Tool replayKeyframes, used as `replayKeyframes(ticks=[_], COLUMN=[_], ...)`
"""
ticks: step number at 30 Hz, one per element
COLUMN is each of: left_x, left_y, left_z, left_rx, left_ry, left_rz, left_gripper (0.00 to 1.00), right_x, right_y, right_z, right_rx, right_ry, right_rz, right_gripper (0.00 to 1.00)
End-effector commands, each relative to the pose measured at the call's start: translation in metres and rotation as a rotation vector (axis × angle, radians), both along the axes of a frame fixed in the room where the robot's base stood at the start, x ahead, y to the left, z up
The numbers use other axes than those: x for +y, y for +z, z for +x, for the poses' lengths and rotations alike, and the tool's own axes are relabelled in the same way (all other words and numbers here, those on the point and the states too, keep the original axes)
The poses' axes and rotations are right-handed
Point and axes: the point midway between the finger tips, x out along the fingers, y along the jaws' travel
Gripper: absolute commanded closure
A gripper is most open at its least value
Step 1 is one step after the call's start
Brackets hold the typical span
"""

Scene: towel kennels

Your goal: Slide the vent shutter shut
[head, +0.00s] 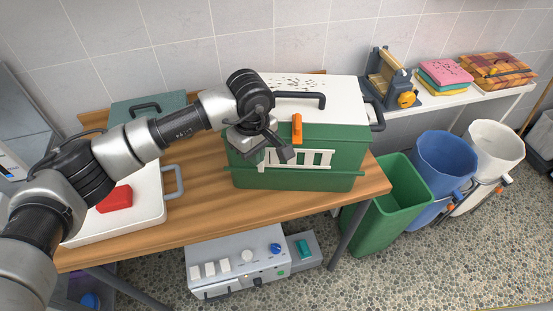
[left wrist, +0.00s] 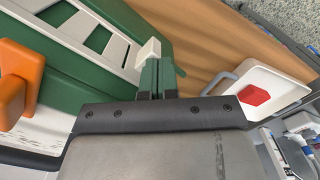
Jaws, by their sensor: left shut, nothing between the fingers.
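The green kennel box (head: 350,145) stands on the wooden table. Its white slotted vent shutter (head: 318,159) is on the front face, with green showing between the bars. The shutter also runs across the upper left of the left wrist view (left wrist: 117,52). A small white knob (left wrist: 149,49) sits right by my fingertips there; I cannot tell whether they touch. My left gripper (head: 284,155) is shut and empty at the shutter's left end, hiding part of it. It also shows in the left wrist view (left wrist: 158,72). My right gripper is not in view.
An orange latch (head: 297,128) hangs above the shutter, under the white lid (head: 345,98) with its black handle. A white tray (head: 150,205) with a red block (head: 115,199) lies left. Green (head: 395,195) and blue (head: 445,160) bins stand right. Bare tabletop (head: 205,190) lies between tray and box.

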Motion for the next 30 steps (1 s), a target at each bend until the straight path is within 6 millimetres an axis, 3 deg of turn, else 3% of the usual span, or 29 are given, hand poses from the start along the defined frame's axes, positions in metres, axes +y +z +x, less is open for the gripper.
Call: replayKeyframes(ticks=[30], left_x=[0.010], left_y=[0.073], left_z=[0.001], left_rx=[-0.001], left_ry=[0.001], left_rz=[-0.001], left_gripper=[1.00], right_x=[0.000], right_y=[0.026], right_z=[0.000], right_rx=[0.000], right_ry=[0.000], right_rz=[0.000], right_gripper=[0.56])
